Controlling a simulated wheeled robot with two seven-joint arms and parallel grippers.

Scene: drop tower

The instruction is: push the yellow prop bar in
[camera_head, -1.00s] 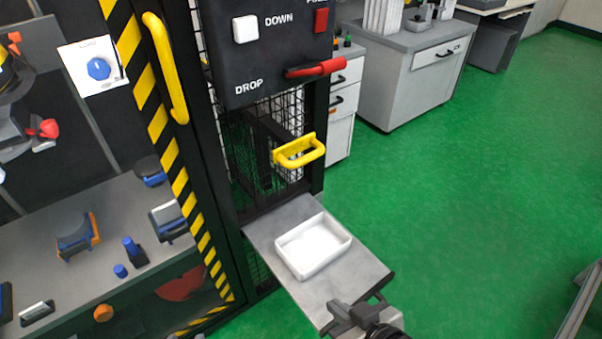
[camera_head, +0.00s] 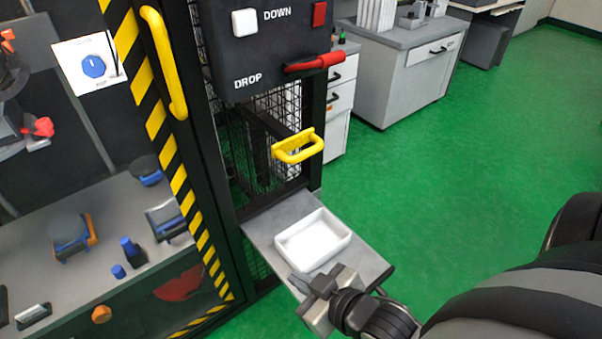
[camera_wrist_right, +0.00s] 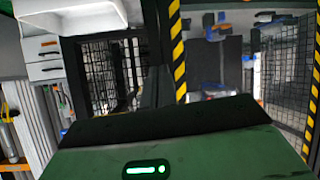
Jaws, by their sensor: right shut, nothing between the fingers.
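The yellow prop bar (camera_head: 298,148) is a yellow handle-shaped bar. It sticks out of the dark mesh frame below the control panel in the head view. My right gripper (camera_head: 308,284) is shut and empty. It is in front of and below the bar in the picture, by the front edge of the grey shelf (camera_head: 268,217), clearly apart from the bar. I cannot make out the bar in the right wrist view. My left gripper is not in view.
A white tray (camera_head: 322,258) lies on the shelf, close to my right gripper. Above the bar is the dark panel (camera_head: 262,52) with a red lever (camera_head: 314,62). A yellow door handle (camera_head: 163,62) is to the left. Green floor lies open to the right.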

